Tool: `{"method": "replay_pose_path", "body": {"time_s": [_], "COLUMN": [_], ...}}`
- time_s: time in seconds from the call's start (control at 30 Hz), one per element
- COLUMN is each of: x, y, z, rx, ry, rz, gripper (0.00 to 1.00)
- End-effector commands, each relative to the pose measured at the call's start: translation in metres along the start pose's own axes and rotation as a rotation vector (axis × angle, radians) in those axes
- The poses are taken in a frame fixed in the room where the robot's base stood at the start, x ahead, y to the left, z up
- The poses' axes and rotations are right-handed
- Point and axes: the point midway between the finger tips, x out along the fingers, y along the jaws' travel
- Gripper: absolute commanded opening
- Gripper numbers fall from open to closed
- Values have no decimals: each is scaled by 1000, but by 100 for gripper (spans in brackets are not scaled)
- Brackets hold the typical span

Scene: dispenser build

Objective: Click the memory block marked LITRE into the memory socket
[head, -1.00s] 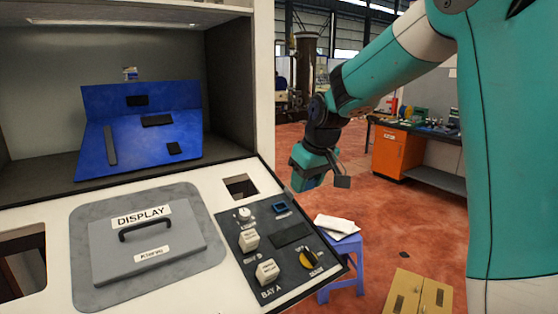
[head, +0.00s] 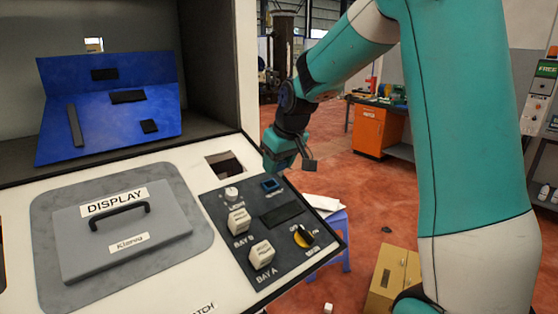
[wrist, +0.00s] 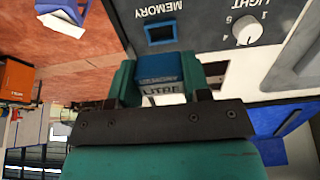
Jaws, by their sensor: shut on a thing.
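My gripper (wrist: 160,82) is shut on a blue memory block (wrist: 157,72) with a pale LITRE label, seen upside-up in the wrist view. The memory socket (wrist: 160,33) is a blue-rimmed dark opening labelled MEMORY on the dark panel, just beyond the block in that view. The block and socket are apart. In the head view my gripper (head: 280,158) hangs just above and behind the socket (head: 271,185), near the panel's back edge. The held block is hidden there.
The dark panel carries a LIGHT knob (head: 231,193), white BAY B (head: 238,220) and BAY A (head: 262,252) blocks, and a yellow-black rotary switch (head: 304,236). A square opening (head: 224,165) lies behind the panel. A blue stool (head: 335,240) stands beside the console.

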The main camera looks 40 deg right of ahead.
Motion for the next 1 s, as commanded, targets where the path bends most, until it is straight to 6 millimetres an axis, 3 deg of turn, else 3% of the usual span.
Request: {"method": "replay_pose_path", "body": {"time_s": [0.1, 0.4, 1.0], "x": [16, 40, 46], "y": [-1, -3, -3], "z": [1, 0, -1], "rx": [-2, -4, -4], "ry": [0, 0, 0], "rz": [-1, -2, -1], "gripper": [15, 15, 15]}}
